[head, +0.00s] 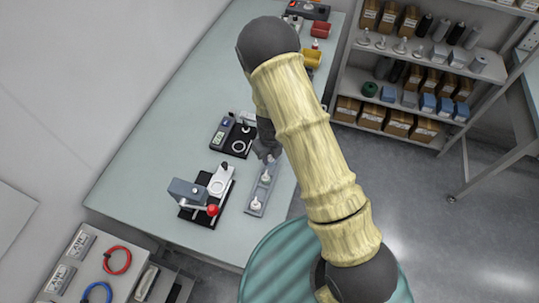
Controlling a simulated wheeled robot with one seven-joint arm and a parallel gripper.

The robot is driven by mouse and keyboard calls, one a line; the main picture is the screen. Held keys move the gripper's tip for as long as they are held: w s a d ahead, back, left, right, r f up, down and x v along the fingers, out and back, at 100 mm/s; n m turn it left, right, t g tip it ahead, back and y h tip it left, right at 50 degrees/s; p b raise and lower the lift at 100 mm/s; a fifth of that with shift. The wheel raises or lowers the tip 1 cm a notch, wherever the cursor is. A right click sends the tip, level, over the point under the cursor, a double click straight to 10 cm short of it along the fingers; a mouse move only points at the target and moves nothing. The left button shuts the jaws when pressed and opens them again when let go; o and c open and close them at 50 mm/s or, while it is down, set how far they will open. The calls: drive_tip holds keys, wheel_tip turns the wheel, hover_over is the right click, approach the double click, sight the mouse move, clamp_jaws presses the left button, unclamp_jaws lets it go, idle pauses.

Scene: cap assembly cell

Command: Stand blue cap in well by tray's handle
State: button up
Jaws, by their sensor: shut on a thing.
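A narrow grey tray (261,193) lies near the right edge of the long pale table. It holds a white piece (257,204) at its near end and a small pale greenish piece (265,178) farther up. The tray's far end is hidden by my gripper, and I cannot make out its handle. My dark gripper (268,155) is low over or beside the tray's far end, partly hidden by my arm. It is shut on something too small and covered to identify. I cannot pick out the blue cap.
A press with a red knob (212,210) stands left of the tray. A black fixture with a white ring (239,146) stands beyond it. Red and yellow bins (313,57) line the table's far end. A stocked shelf (425,75) is at right. The table's left side is clear.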

drive_tip(key=shift+f+b, duration=0.5)
drive_tip(key=shift+f, duration=0.75)
drive_tip(key=shift+f, duration=0.25)
drive_tip(key=shift+f, duration=0.25)
drive_tip(key=shift+f, duration=0.15)
idle(0.4)
drive_tip(key=o, duration=0.7)
drive_tip(key=shift+o, duration=0.2)
drive_tip(key=shift+r+p, duration=3.25)
drive_tip(key=shift+r, duration=0.35)
